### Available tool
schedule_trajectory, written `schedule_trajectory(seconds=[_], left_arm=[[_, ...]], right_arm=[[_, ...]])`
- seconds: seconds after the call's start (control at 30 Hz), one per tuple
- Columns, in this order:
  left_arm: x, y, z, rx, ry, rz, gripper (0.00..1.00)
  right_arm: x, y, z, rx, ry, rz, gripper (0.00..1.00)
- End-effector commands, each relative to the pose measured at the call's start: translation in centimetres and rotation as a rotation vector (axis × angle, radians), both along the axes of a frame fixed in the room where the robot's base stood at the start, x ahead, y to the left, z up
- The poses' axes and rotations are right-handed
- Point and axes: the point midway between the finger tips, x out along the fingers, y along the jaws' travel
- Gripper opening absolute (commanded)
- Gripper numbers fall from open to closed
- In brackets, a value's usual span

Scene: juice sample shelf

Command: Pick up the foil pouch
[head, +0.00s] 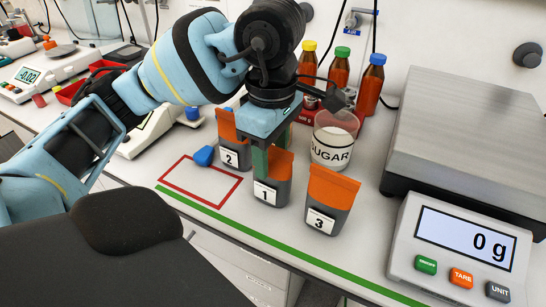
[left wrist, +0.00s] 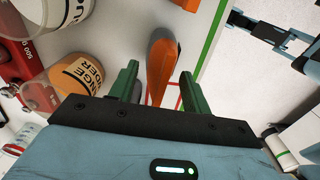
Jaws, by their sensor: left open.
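Three foil pouches with orange tops and grey bodies stand on the bench, labelled 1 (head: 276,187), 2 (head: 230,150) and 3 (head: 330,200). My left gripper (head: 268,150) points down at pouch 1, its green fingers open. One finger overlaps the front of that pouch and hides part of its top. In the left wrist view the open fingers (left wrist: 159,76) have an orange pouch top (left wrist: 162,65) showing between and beyond them. Its number is not visible there. No grip on a pouch shows.
The sugar beaker (head: 334,148) stands close behind pouch 3, with bottles (head: 339,68) further back. A balance (head: 465,240) is at right. A red outlined area (head: 200,183) is empty inside. My right arm (left wrist: 285,42) shows small in the left wrist view.

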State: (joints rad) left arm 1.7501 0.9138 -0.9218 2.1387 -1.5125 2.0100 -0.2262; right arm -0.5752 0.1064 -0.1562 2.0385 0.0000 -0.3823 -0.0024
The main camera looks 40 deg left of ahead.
Motion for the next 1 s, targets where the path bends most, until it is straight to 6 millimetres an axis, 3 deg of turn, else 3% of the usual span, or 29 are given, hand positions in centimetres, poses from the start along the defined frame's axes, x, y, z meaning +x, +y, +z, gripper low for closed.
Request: schedule_trajectory(seconds=[0.33, 0.7, 1.0], left_arm=[[0.00, -0.02, -0.81, -0.001, -0.002, 0.000, 0.48], [-0.01, -0.02, -0.80, -0.001, -0.001, 0.000, 0.01], [0.00, -0.03, -0.76, -0.001, -0.002, 0.000, 0.00]], right_arm=[[0.30, -0.01, -0.19, -0.001, -0.003, 0.000, 0.36], [0.27, -0.03, -0.22, -0.001, -0.003, 0.000, 0.36], [-0.06, -0.04, -0.26, -0.001, 0.003, 0.001, 0.36]])
